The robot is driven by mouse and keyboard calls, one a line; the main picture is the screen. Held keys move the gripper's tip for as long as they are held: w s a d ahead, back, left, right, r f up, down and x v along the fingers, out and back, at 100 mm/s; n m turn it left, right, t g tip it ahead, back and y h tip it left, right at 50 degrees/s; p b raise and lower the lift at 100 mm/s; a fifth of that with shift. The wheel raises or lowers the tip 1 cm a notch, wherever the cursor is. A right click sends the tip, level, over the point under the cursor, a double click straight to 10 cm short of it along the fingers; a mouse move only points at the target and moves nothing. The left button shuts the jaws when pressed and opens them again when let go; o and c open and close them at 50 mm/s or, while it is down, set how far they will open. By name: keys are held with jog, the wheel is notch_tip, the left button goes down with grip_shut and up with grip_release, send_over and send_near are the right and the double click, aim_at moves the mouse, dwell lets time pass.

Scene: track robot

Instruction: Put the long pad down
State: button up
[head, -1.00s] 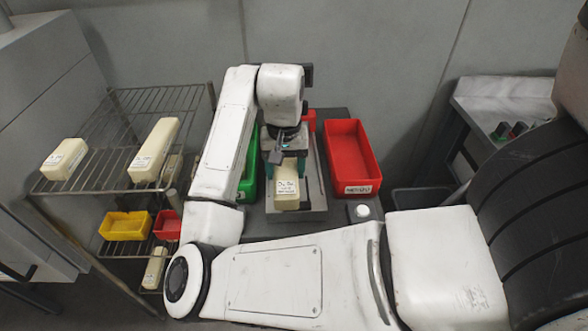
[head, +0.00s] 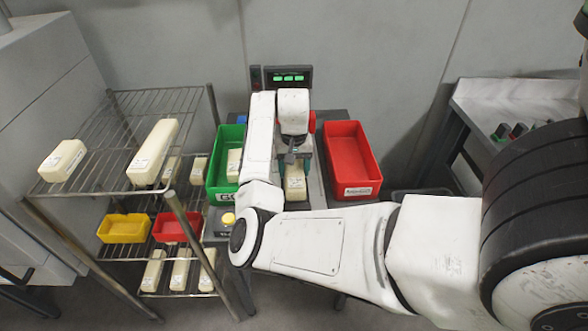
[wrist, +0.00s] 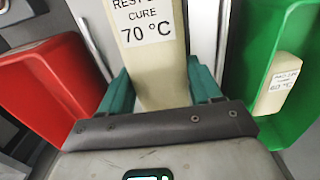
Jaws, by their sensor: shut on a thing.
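The long pad is cream with a white label; it shows in the head view (head: 295,187) between the green and red bins, partly under my arm. In the wrist view the pad (wrist: 158,75) fills the middle, and its label reads in part "CURE 70 °C". My gripper (wrist: 161,88) is shut on it, with a teal finger on each side. In the head view my gripper (head: 293,163) is over the pad's far part. The pad's underside is hidden, so I cannot tell whether it touches the surface below.
A green bin (head: 215,185) holding a smaller pad (head: 234,165) is on the left, and a red bin (head: 350,158) on the right. A green-lit display (head: 289,77) stands behind. A wire rack (head: 110,140) at the far left holds several pads, a yellow tray (head: 124,228) and a small red tray (head: 176,228).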

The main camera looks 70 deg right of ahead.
aim_at(294, 166)
jog(key=shift+f, duration=0.6)
jog(key=shift+f, duration=0.15)
jog(key=o, duration=1.2)
jog(key=shift+c, duration=0.2)
notch_tip(294, 166, up, 12)
jog(key=shift+r, duration=0.2)
